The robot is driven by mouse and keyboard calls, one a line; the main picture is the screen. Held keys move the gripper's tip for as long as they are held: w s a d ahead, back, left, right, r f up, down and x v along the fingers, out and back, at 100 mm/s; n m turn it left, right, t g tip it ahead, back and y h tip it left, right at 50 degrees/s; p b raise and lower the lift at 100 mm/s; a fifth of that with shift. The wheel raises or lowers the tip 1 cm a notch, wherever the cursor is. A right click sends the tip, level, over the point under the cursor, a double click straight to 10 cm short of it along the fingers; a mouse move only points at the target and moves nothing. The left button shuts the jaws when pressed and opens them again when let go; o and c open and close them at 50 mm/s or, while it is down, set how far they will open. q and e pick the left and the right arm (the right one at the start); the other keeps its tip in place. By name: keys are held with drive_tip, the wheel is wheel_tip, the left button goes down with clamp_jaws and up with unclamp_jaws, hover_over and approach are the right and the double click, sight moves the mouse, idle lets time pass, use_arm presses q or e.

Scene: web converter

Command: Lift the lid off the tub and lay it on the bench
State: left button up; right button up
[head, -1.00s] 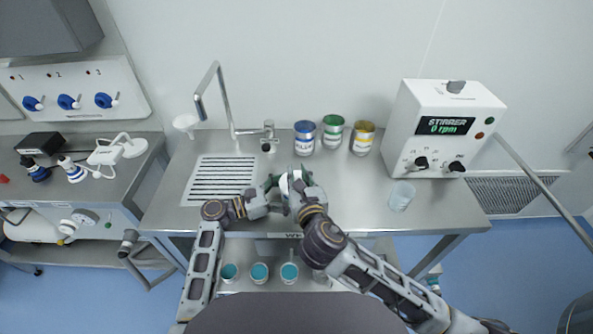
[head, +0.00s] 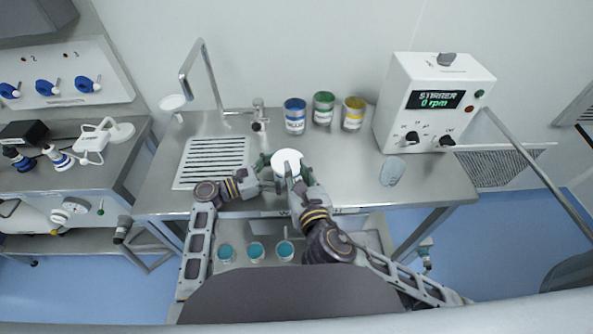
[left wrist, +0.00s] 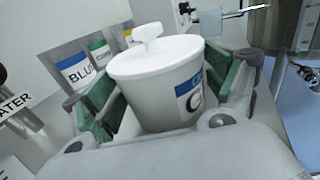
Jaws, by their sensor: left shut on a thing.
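The white tub (left wrist: 155,102) has a blue label band and stands upright between the green pads of my left gripper (left wrist: 165,95), which is shut on it. The white lid (left wrist: 160,62) with its upright T-shaped knob (left wrist: 147,34) sits on the tub in the left wrist view. In the head view the lid (head: 286,155) shows near the front edge of the steel bench (head: 350,183). My right gripper (head: 289,172) is in front of the lid in the head view; its finger opening is unclear. No right finger shows on the knob in the left wrist view.
Blue (head: 294,117), green (head: 323,109) and yellow (head: 353,114) cans stand at the back. A stirrer (head: 425,115) and a clear beaker (head: 392,171) are at the right. A drain grid (head: 212,162) and tap (head: 205,85) are at the left. Bench between tub and beaker is clear.

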use_arm(q)
drive_tip(key=o, duration=1.3)
drive_tip(key=shift+v, duration=6.05)
